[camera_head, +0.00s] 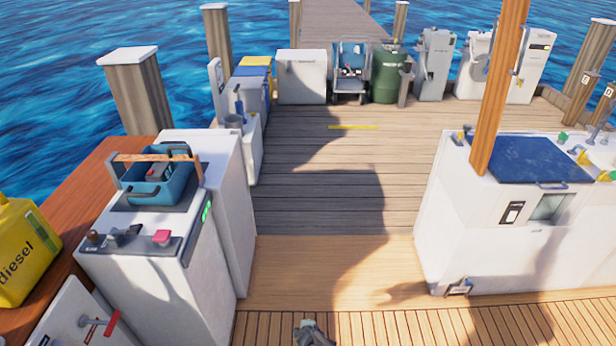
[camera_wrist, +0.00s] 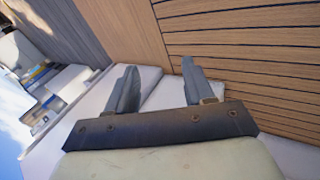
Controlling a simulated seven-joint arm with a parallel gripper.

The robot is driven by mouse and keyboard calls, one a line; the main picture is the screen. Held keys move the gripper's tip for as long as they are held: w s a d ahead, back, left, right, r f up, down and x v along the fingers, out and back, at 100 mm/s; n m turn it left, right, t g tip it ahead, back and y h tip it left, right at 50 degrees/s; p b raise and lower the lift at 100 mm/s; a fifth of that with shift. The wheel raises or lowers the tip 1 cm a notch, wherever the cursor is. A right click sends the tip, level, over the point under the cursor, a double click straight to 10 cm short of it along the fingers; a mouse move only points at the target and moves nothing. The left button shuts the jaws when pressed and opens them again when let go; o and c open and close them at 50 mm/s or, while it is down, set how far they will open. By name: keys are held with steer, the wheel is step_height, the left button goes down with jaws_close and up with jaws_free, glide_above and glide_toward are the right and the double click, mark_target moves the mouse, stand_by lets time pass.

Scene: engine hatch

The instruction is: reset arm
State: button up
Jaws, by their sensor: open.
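My gripper (camera_wrist: 158,88) shows in the wrist view with its two grey fingers spread apart and nothing between them. It is open and empty. Beyond the fingers are a white cabinet surface and the wooden deck. In the head view, a small grey part of my arm or gripper (camera_head: 312,333) shows at the bottom edge, above the planked deck (camera_head: 400,327). The rest of my arm is out of that view.
A white console (camera_head: 165,285) with a blue toolbox (camera_head: 160,186) stands at left, beside a yellow diesel can (camera_head: 22,250). A white cabinet (camera_head: 480,250) with a dark blue hatch (camera_head: 535,160) and wooden post (camera_head: 500,85) stands at right. The deck between is clear.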

steer(key=s+d+m+g+h, duration=0.3)
steer(key=s+d+m+g, duration=0.45)
steer(key=s+d, duration=0.8)
steer(key=s+d+r+m+g+y, duration=0.1)
steer(key=s+r+m+g, duration=0.1)
steer(key=s, duration=0.5)
steer(key=s+d+r+m+g+y, duration=0.1)
steer(key=s+d+r+m+g, duration=0.1)
steer(key=s+m, duration=0.5)
steer(key=shift+s+r+g, duration=0.5)
steer(key=shift+r+g, duration=0.2)
steer(key=shift+g, duration=0.25)
steer(key=shift+c, duration=0.3)
